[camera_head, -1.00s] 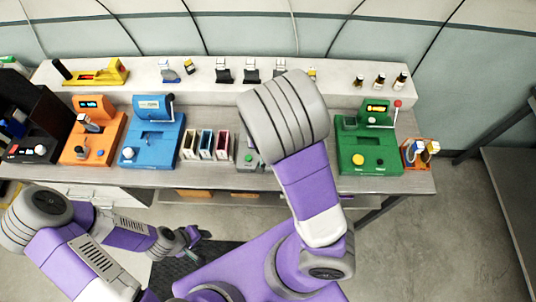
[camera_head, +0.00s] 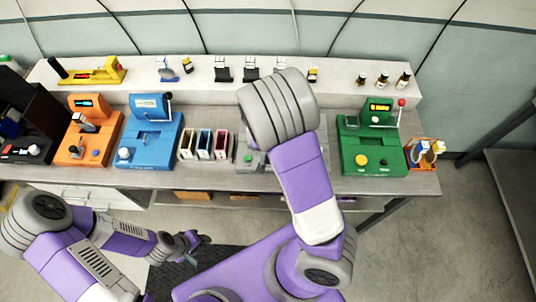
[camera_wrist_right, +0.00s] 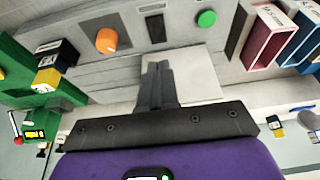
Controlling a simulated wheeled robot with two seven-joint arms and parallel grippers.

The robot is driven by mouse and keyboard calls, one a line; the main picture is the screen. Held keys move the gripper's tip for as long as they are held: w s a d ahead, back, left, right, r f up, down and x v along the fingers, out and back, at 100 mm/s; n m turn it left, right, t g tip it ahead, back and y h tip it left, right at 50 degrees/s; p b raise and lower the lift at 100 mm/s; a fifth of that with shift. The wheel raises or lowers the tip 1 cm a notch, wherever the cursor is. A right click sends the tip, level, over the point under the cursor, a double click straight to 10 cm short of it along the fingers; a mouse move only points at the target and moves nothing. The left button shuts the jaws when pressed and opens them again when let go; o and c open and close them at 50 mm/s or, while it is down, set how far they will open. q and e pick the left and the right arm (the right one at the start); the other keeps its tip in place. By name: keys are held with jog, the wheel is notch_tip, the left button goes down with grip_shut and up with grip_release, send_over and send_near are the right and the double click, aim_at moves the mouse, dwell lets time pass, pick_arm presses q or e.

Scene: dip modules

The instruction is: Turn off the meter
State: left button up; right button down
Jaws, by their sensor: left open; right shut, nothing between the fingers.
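A grey device (camera_head: 247,160) with a green button stands mid-bench, mostly hidden behind my right arm in the head view; I cannot tell for certain that it is the meter. The right wrist view shows a grey panel with an orange knob (camera_wrist_right: 106,40), a green button (camera_wrist_right: 206,18) and a dark slot between them (camera_wrist_right: 154,27). My right gripper (camera_wrist_right: 158,66) is shut and empty, its fingertips pointing at this panel below the slot; contact cannot be told. My left gripper (camera_head: 197,239) is open and empty, low in front of the bench.
Left of the grey device are coloured bins (camera_head: 204,145), a blue machine (camera_head: 149,140) and an orange machine (camera_head: 88,135). A green machine (camera_head: 371,145) with a lit yellow display and red-balled lever stands right. Small items line the rear shelf (camera_head: 345,90).

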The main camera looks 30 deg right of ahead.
jog(key=x, duration=0.4)
jog(key=b+x, duration=0.1)
jog(key=x, duration=0.2)
jog(key=shift+s+a+f, duration=0.2)
jog(key=shift+s+f, duration=0.05)
jog(key=shift+s, duration=0.05)
jog(key=shift+w+f, duration=0.1)
jog(key=shift+w, duration=0.15)
jog(key=shift+s, duration=0.35)
jog(key=shift+a, duration=0.15)
jog(key=shift+s+a, duration=0.3)
jog(key=shift+s, duration=0.3)
